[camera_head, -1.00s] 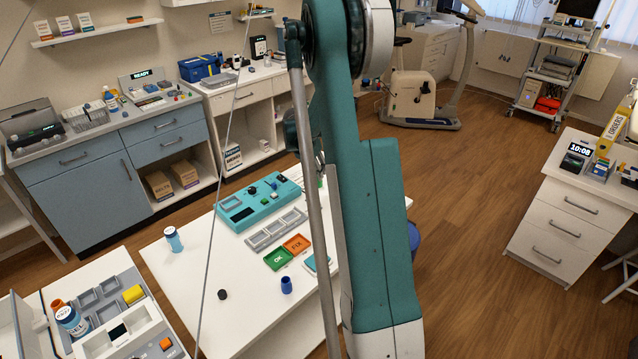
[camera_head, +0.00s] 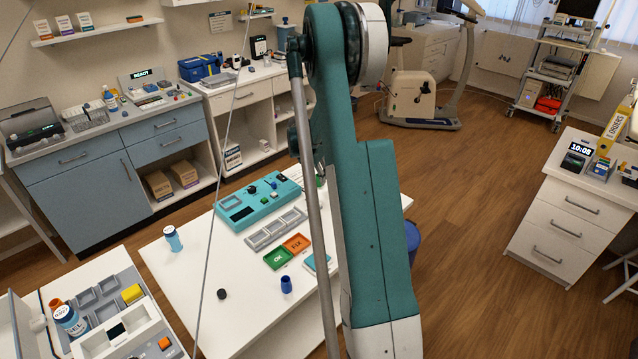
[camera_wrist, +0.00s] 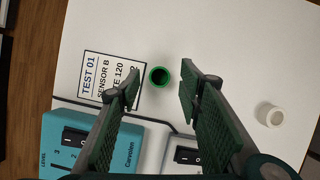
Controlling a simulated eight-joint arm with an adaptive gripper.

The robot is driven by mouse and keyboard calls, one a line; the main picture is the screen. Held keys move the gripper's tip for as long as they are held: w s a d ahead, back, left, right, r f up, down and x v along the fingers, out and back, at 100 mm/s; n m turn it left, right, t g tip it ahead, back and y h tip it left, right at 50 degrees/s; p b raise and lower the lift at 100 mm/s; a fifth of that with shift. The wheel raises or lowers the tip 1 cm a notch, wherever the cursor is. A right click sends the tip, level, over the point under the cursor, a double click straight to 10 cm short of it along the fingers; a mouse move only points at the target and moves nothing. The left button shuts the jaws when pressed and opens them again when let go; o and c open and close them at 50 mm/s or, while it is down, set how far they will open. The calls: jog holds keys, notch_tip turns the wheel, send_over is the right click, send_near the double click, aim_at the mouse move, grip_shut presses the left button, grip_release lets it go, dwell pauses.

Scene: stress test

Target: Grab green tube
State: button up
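The green tube (camera_wrist: 160,76), a round green ring with a dark open top, stands on the white tabletop beside a printed card in the wrist view. My gripper (camera_wrist: 160,83) is open and empty. Its two dark green padded fingers lie left and right of the tube in the picture, with visible gaps; I cannot tell its height above the tube. In the head view a small green patch (camera_head: 320,182), probably the tube, shows under my gripper beside my arm, mostly hidden.
The card labelled TEST 01 (camera_wrist: 108,78) lies left of the tube. A teal device (camera_wrist: 95,143) with switches sits close below it. A white cylinder (camera_wrist: 269,114) stands to the right.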

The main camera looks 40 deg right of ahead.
jog(key=shift+x, duration=1.6)
jog(key=shift+c, duration=0.2)
jog(key=shift+r, duration=0.1)
jog(key=c, duration=0.8)
